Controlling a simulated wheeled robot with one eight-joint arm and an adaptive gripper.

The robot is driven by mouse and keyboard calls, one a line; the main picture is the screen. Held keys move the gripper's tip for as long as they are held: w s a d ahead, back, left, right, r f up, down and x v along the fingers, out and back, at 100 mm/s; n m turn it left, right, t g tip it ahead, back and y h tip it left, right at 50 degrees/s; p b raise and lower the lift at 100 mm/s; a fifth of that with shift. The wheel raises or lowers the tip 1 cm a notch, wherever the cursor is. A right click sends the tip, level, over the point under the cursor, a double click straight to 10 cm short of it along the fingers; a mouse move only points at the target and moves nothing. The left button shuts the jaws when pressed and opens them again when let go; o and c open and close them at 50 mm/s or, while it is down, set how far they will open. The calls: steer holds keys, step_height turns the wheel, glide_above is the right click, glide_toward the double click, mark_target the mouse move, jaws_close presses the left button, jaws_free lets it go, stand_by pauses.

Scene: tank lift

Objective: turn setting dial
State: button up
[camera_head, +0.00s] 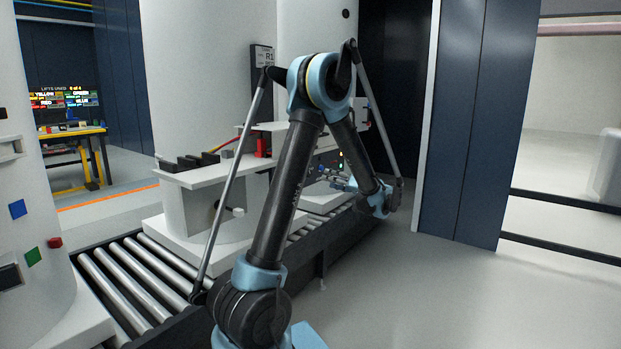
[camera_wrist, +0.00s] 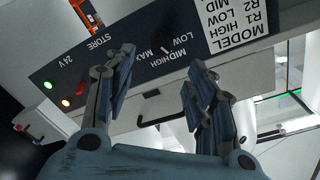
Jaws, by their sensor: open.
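The dark control panel (camera_wrist: 150,75) fills the upper part of the wrist view, tilted and upside down. Setting labels LOW, MID, HIGH and MAX sit near its middle, around a dark spot where the setting dial appears to be. The dial is hard to tell from the dark panel, so its pointing is unclear. My gripper (camera_wrist: 161,60) is open and empty, with one finger on either side of these labels. In the head view my gripper (camera_head: 344,184) is small, in front of the machine's panel. Contact with the dial cannot be seen.
Green and orange lamps (camera_wrist: 66,102) are lit on the panel, near STORE and 24V labels. An R1 sign (camera_head: 262,57) stands behind. A roller conveyor (camera_head: 130,280) runs below; floor at right is clear.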

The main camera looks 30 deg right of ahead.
steer(key=x, duration=1)
steer(key=shift+w, duration=0.25)
steer(key=shift+a, duration=0.1)
steer(key=c, duration=1.1)
